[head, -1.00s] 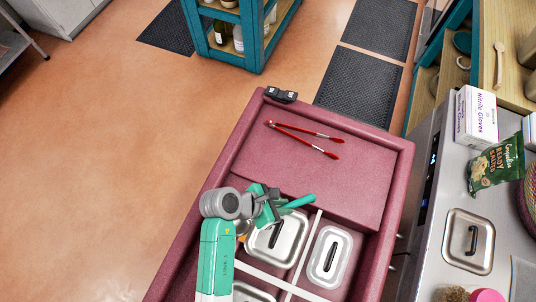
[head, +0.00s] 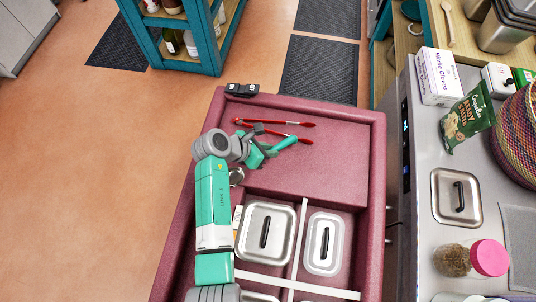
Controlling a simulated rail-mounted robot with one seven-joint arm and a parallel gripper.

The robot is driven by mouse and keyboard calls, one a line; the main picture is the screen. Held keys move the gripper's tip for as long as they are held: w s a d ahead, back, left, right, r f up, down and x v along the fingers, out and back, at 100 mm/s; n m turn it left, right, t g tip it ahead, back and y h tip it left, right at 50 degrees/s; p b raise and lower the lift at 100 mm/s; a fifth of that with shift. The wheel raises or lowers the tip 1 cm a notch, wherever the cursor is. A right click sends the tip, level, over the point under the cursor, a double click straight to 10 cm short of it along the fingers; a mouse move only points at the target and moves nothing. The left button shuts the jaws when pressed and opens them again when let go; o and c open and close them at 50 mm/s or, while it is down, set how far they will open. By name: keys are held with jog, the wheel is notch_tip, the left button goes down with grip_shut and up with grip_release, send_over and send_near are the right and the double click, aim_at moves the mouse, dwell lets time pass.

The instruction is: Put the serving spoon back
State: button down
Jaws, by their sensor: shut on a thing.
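My gripper (head: 258,151) is over the flat far section of the red-pink cart top (head: 325,172). It is shut on what looks like the serving spoon, whose teal handle (head: 284,143) sticks out to the right. A rounded metal part (head: 237,177) below the gripper may be its bowl; the arm hides the middle. Red-tipped tongs (head: 288,123) lie on the flat section just beyond and beside the gripper. I cannot tell whether the spoon touches the surface.
Lidded steel containers (head: 266,233) and (head: 325,243) sit in divided wells nearer me. A small black device (head: 242,90) is on the far rim. The flat section's right side is clear. A steel counter with a glove box (head: 438,76), crisps bag (head: 467,115) and basket stands right.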

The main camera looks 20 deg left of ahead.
jog(key=shift+f+b, duration=0.55)
jog(key=shift+f, duration=1.2)
jog(key=shift+f, duration=0.15)
jog(key=c, duration=1.3)
grip_release()
jog(key=p+v, duration=0.3)
jog(key=v, duration=0.9)
jog(key=shift+s, duration=0.1)
jog(key=shift+r, duration=0.25)
